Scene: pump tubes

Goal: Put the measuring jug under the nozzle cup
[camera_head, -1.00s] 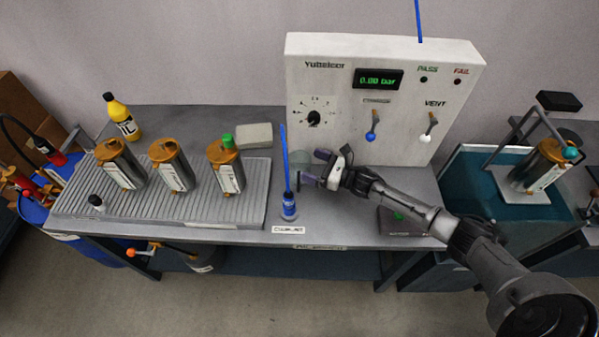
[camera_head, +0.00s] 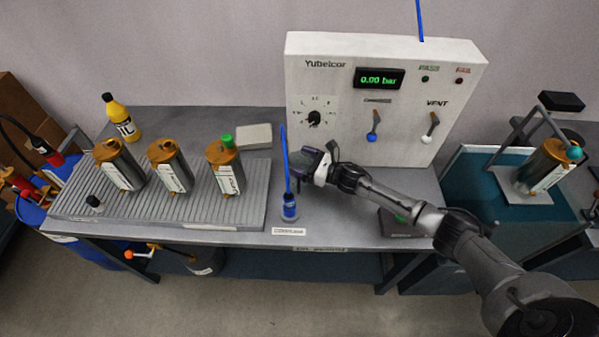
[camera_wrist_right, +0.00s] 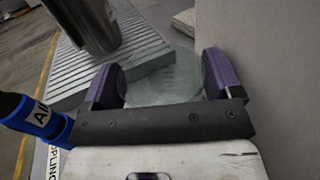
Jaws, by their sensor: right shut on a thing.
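The measuring jug (camera_wrist_right: 170,82) is clear and faintly seen in the right wrist view, between the two purple fingers of my right gripper (camera_wrist_right: 163,80). The gripper is shut on it. In the head view my right gripper (camera_head: 309,163) is low over the bench in front of the white panel, just right of the blue hose. The jug can hardly be made out there. I cannot pick out the nozzle cup for sure. My left gripper is not in view.
A blue coupling (camera_head: 289,207) with an upright hose stands close to the gripper. Metal canisters (camera_head: 226,166) stand on a ribbed tray (camera_head: 160,212) to the left. The white test panel (camera_head: 345,135) stands behind. A water tank (camera_head: 470,200) is at right.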

